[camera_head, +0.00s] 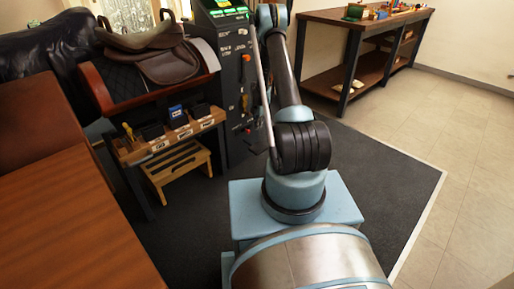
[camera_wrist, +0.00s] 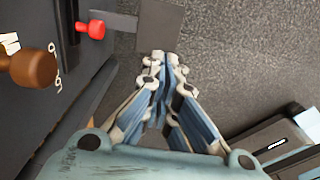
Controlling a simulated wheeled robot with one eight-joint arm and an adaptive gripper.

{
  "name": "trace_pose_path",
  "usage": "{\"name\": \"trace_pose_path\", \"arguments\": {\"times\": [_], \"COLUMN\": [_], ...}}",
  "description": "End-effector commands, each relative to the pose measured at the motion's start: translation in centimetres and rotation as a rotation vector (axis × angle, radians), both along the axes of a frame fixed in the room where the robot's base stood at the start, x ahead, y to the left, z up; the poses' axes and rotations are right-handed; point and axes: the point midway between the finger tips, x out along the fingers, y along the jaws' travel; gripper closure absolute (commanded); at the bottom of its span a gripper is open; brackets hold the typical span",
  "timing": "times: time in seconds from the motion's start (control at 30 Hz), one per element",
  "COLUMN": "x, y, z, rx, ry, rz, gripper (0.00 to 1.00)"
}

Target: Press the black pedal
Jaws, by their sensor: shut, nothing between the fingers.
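The pedal (camera_wrist: 160,27) shows in the wrist view as a flat dark plate on a grey bar that comes from the machine's side. My gripper (camera_wrist: 163,60) is shut and empty, with its fingertips at the plate's near edge in the picture. I cannot tell whether they touch it or are above it. In the head view the dark machine (camera_head: 236,75) with its labelled controls stands behind and left of my arm. My gripper cannot be made out there, and I cannot pick out the pedal with certainty.
A red knob (camera_wrist: 95,29) and a brown knob (camera_wrist: 35,69) stick out from the machine near my gripper. A saddle on a stand (camera_head: 150,75), a wooden step stool (camera_head: 178,168) and a workbench (camera_head: 365,25) stand around. Dark mat (camera_head: 385,165) lies open on the right.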

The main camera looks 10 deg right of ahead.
Motion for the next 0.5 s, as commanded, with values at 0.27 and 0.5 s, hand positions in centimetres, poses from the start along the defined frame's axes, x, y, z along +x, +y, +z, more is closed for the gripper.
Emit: {"name": "trace_pose_path", "arguments": {"times": [0.27,0.5], "x": [0.1,0.1], "y": [0.0,0.0], "z": [-1.9,-1.9], "rx": [0.0,0.0], "ry": [0.003,0.003], "rz": [0.039,0.038], "gripper": [1.0,1.0]}}
